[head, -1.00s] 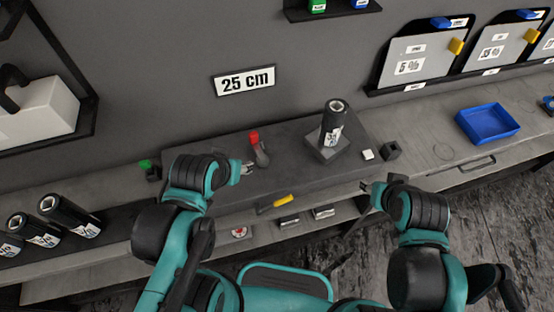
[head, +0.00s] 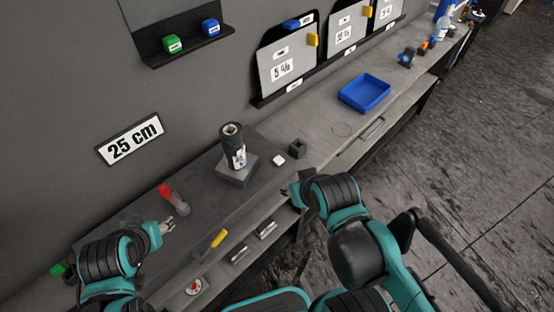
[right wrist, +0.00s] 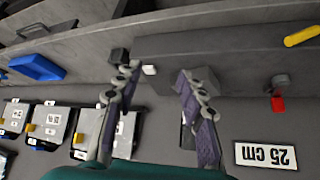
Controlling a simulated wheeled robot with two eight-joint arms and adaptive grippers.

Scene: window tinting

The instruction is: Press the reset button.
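A white plate with a red round centre (head: 196,287) sits on the front of the lower shelf; I cannot read any reset marking on it.
A black roll (head: 233,145) stands on a grey block (head: 238,172). A black cube (head: 297,147) is beside the white piece. A yellow-handled tool (head: 218,238) is at the front edge. A blue tray (head: 364,92) lies on clear bench to the right.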

